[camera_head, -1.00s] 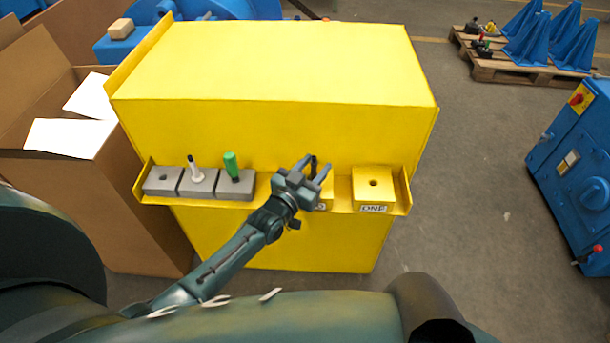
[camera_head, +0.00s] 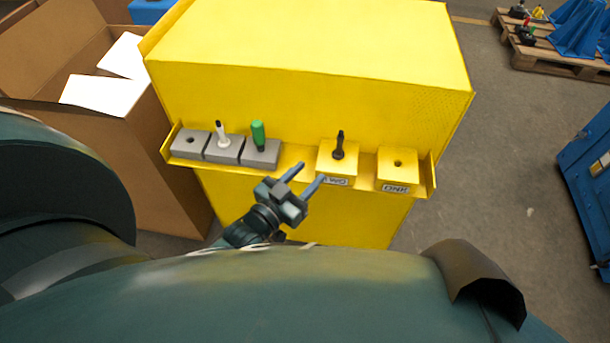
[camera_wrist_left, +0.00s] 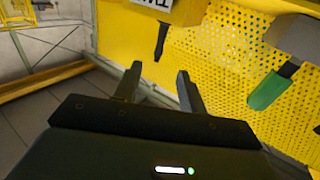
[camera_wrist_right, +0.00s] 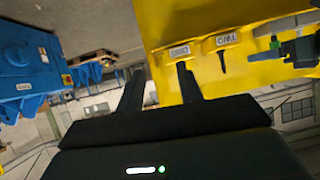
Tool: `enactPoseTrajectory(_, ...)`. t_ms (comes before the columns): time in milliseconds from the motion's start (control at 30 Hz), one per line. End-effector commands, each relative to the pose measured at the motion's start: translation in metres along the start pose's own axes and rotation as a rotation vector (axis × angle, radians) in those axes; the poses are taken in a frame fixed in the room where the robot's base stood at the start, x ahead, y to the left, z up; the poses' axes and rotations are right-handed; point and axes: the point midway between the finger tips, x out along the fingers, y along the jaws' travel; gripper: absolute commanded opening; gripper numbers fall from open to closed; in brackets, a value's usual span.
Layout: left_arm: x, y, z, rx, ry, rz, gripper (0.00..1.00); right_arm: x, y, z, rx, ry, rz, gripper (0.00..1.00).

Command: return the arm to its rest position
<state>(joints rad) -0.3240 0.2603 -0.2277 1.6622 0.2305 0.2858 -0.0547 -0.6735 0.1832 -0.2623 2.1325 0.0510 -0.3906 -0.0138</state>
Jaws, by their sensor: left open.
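My left gripper (camera_head: 307,177) is open and empty. It is in front of the yellow cabinet's ledge, just below and left of the yellow block labelled TWO (camera_head: 337,158). A black-handled tool (camera_head: 339,146) stands upright in that block, apart from my fingers. The left wrist view shows the same open fingers (camera_wrist_left: 156,80) with the black tool (camera_wrist_left: 161,40) beyond them. My right gripper (camera_wrist_right: 158,75) shows only in its own wrist view, its two fingers apart with nothing between them. My left arm shows at the right edge of that view.
An open cardboard box (camera_head: 165,165) stands left. Floor at right is clear up to a blue machine (camera_head: 590,180).

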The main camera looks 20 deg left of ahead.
Motion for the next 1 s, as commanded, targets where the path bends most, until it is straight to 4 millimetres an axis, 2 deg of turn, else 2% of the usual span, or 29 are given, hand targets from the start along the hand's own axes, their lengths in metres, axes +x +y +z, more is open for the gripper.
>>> enactPoseTrajectory(433, 0.0, 0.0, 0.0, 0.0, -0.001, 0.0, 0.41, 0.001, -0.001, -0.001, 0.006, 0.003, 0.001, 0.36)
enactPoseTrajectory(533, -0.007, 0.009, -0.001, -0.005, -0.044, 0.01, 0.41, -0.002, -0.001, -0.006, 0.006, 0.001, 0.001, 0.36)
enactPoseTrajectory(667, -0.036, 0.038, -0.002, -0.018, -0.212, 0.039, 0.41, -0.01, -0.001, -0.016, 0.0, -0.012, 0.007, 0.36)
enactPoseTrajectory(800, -0.077, 0.064, -0.004, -0.025, -0.424, 0.056, 0.41, -0.015, 0.005, -0.015, -0.007, -0.047, 0.026, 0.36)
enactPoseTrajectory(900, -0.1, 0.074, -0.006, -0.025, -0.532, 0.056, 0.41, -0.017, 0.008, -0.012, -0.005, -0.066, 0.037, 0.36)
enactPoseTrajectory(1000, -0.112, 0.077, -0.005, -0.024, -0.59, 0.055, 0.41, -0.016, 0.01, -0.009, -0.003, -0.075, 0.042, 0.36)
